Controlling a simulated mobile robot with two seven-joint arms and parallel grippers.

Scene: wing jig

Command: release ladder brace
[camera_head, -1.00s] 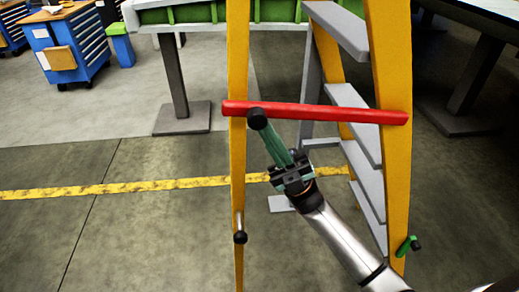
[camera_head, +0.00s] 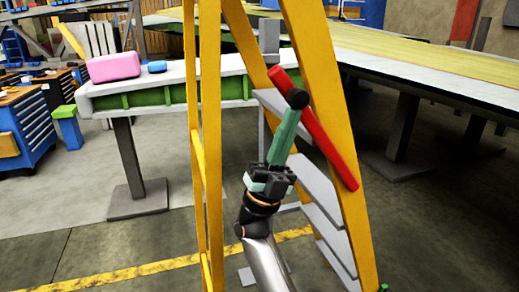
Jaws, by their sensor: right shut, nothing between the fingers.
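The ladder brace is a red bar (camera_head: 320,135) on the yellow stepladder (camera_head: 207,150). It slants from its upper left end down to the ladder's right front rail, where its lower end sits. Its upper end is clear of the left rail. My right gripper (camera_head: 272,178) is shut, between the ladder rails, below and left of the bar. A green piece (camera_head: 285,135) with a black knob (camera_head: 297,98) runs from the gripper up to the bar. I cannot tell whether it touches the bar. My left gripper is out of view.
Grey ladder steps (camera_head: 312,180) lie behind and right of my right arm. A bench (camera_head: 160,92) with a pink box (camera_head: 114,67) stands behind the ladder. A long wing-like surface (camera_head: 450,75) fills the back right. Floor is clear at front left.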

